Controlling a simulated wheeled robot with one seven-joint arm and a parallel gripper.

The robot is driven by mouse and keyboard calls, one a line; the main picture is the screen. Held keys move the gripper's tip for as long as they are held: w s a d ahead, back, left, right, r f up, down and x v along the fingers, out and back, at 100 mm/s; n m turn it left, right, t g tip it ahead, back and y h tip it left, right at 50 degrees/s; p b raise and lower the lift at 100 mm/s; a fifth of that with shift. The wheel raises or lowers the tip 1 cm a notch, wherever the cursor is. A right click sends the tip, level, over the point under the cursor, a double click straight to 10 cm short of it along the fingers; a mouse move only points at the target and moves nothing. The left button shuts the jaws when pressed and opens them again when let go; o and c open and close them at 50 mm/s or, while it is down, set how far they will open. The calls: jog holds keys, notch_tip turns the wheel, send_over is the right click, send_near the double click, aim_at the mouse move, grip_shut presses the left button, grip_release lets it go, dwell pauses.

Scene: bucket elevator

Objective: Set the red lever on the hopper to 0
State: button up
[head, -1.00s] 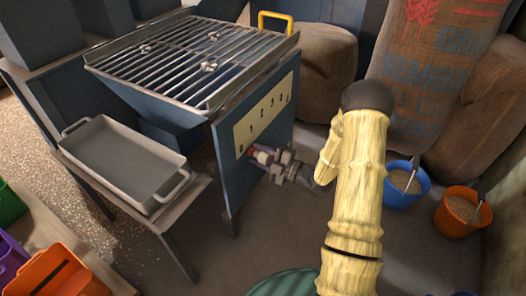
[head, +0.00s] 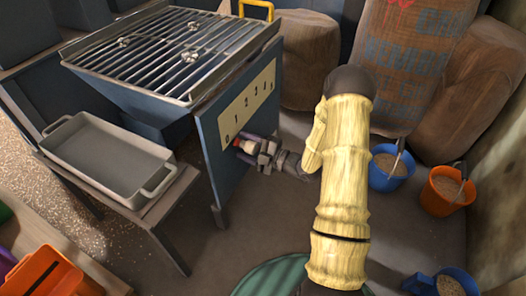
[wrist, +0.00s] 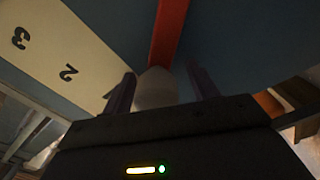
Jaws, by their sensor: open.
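The red lever (head: 238,142) with a pale knob (head: 249,148) is on the blue side panel of the hopper (head: 212,158), just below the low end of the cream number scale (head: 249,101), by the 0 and 1 marks. Its exact setting is hard to tell. My gripper (head: 252,146) is open at the lever. In the wrist view, the knob (wrist: 155,88) stands between the open fingers of my gripper (wrist: 160,88), and the red arm (wrist: 170,30) runs up beyond it. Whether a finger touches the knob is unclear.
A grey tray (head: 107,157) rests on a stand left of the panel. A blue bucket (head: 388,178) and an orange bucket (head: 440,195) stand on the floor at right, before sacks (head: 414,65). An orange bin (head: 40,268) is at lower left.

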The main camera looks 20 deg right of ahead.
jog(key=p+v, duration=0.7)
jog(key=v, duration=1)
jog(key=shift+r, duration=0.1)
